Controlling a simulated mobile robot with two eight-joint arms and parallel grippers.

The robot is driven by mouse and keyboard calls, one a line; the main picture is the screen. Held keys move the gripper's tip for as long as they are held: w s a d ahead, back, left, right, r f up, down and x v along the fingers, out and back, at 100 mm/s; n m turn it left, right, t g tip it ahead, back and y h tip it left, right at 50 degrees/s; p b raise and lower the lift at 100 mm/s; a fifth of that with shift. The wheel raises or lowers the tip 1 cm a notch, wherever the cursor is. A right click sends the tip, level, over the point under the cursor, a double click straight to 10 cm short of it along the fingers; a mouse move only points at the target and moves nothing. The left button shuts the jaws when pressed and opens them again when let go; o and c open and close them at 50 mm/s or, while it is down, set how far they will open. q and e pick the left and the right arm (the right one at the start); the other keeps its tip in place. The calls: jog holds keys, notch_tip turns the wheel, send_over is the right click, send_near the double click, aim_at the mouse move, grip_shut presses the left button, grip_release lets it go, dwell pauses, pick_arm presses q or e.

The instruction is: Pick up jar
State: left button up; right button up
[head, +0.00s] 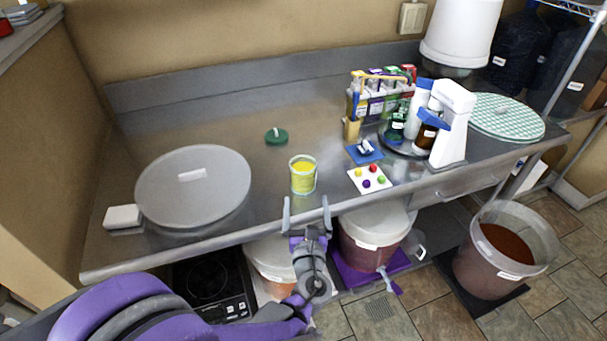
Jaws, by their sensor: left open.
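A small clear jar (303,180) with yellow contents stands upright on the steel counter (240,120), near its front edge. My left gripper (306,203) is open and empty, with its two fingers pointing at the jar from the front. The fingertips are just short of the jar, one to each side of its line, and do not appear to touch it. A green lid (276,137) with a small knob lies on the counter behind the jar. My right gripper is not in view.
A large round lid (193,187) and a white block (123,217) lie to the left. A card with coloured balls (369,180), a blue pad (363,153) and a bottle caddy (379,93) stand to the right. Lidded buckets (374,225) sit below the counter edge.

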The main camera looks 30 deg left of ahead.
aim_at(305, 184)
pick_arm(q)
jog(key=x, duration=1)
jog(key=shift+w+a+p, duration=0.1)
jog(key=shift+a+p, duration=0.2)
jog(key=shift+a, duration=0.05)
grip_shut()
